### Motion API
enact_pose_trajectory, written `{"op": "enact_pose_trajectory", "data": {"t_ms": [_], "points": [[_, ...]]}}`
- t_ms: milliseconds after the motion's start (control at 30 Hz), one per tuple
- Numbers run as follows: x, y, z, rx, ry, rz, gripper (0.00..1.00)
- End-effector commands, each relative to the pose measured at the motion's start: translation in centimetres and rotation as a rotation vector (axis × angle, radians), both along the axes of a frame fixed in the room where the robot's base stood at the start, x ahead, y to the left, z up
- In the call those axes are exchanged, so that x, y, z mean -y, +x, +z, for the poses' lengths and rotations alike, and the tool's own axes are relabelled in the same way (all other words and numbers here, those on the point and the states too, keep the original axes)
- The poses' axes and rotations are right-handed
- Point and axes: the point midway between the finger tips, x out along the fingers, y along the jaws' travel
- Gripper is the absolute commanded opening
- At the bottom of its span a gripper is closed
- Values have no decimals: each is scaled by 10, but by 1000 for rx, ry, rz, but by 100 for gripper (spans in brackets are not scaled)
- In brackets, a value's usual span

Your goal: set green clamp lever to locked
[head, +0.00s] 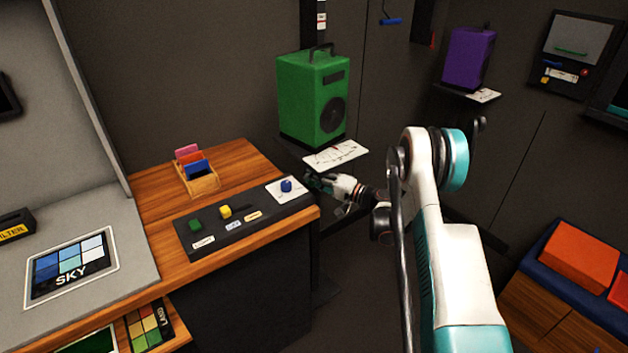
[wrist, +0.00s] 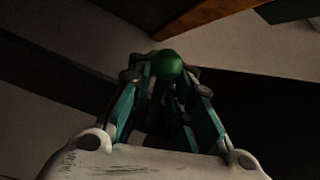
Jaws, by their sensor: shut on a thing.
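The green clamp lever's round knob (wrist: 168,65) shows in the wrist view between my fingertips; the rest of the lever is hidden. My gripper (wrist: 165,76) is shut on this knob. In the head view my gripper (head: 314,181) is at the right end of the wooden desk, just beyond the black control panel's right edge and below the green speaker's shelf. The lever cannot be made out clearly there, and its position marks are not visible.
The black control panel (head: 240,236) on the desk carries green, yellow and blue knobs. A green speaker (head: 312,95) stands on a shelf behind my gripper, with a white sheet (head: 336,154) in front. A card holder (head: 198,180) stands at the desk's back. Floor right of the desk is open.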

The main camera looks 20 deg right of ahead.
Motion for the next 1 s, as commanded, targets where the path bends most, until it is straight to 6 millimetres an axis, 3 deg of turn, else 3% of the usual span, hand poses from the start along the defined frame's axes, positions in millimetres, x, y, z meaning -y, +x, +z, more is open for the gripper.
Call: {"op": "enact_pose_trajectory", "data": {"t_ms": [400, 933, 967, 1000], "points": [[-1, -3, 9, -56, 169, -2, 0], [-1, -2, 10, -62, 190, -2, 0], [-1, -2, 10, -62, 190, -2, 20], [-1, -2, 10, -62, 190, -2, 29]]}}
